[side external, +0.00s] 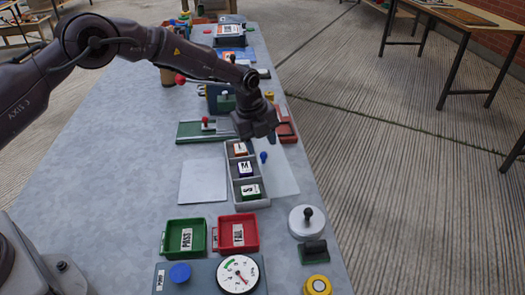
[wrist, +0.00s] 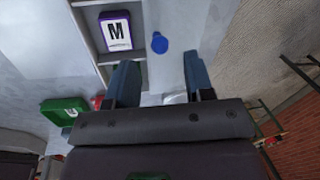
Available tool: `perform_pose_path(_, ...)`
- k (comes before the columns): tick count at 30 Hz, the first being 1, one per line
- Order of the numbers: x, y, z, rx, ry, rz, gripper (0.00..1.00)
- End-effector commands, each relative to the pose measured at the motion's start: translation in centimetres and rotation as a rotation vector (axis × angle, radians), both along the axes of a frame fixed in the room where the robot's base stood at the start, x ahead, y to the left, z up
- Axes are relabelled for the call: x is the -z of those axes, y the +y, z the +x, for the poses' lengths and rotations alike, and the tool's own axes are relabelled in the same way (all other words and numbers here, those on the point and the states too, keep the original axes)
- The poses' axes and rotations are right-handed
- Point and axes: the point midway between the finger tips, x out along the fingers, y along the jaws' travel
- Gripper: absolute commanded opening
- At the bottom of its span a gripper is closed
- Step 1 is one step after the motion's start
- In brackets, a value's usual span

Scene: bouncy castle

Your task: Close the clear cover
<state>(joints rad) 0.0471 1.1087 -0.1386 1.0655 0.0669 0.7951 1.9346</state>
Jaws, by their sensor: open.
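A grey tray (side external: 233,203) with three compartments stands mid-table, holding blocks marked L (side external: 240,148), M (side external: 245,168) and S (side external: 250,190). A pale, see-through panel (side external: 280,178), apparently the clear cover, lies open to the tray's right. A blue knob (side external: 264,157) is beside the tray, by the panel's left part; the wrist view also shows this knob (wrist: 160,43) right of the purple M block. My gripper (side external: 262,133) is open and empty, over the tray's far right end. In the wrist view my fingers (wrist: 161,82) are spread, with the knob ahead of the gap between them.
A green tray (side external: 186,238) and a red tray (side external: 237,233) stand in front, with a dial gauge (side external: 238,273) nearer. A white disc with a black knob (side external: 307,221) is front right. A pale flat sheet (side external: 203,182) lies left of the tray. The table's left side is clear.

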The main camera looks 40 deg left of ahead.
Motion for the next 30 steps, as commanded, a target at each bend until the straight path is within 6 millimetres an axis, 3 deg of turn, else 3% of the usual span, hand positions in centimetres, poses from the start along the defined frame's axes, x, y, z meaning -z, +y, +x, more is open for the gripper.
perform_pose_path(7, 3.2, -0.3, 0.5, 0.001, 0.0, 0.0, 0.48)
perform_pose_path(18, 3.6, -0.3, 0.6, 0.0, -0.001, 0.0, 0.48)
perform_pose_path(25, 3.6, -0.3, 0.6, 0.0, -0.001, 0.0, 0.0)
perform_pose_path(30, 3.6, -0.2, 0.6, -0.001, 0.0, 0.001, 0.0)
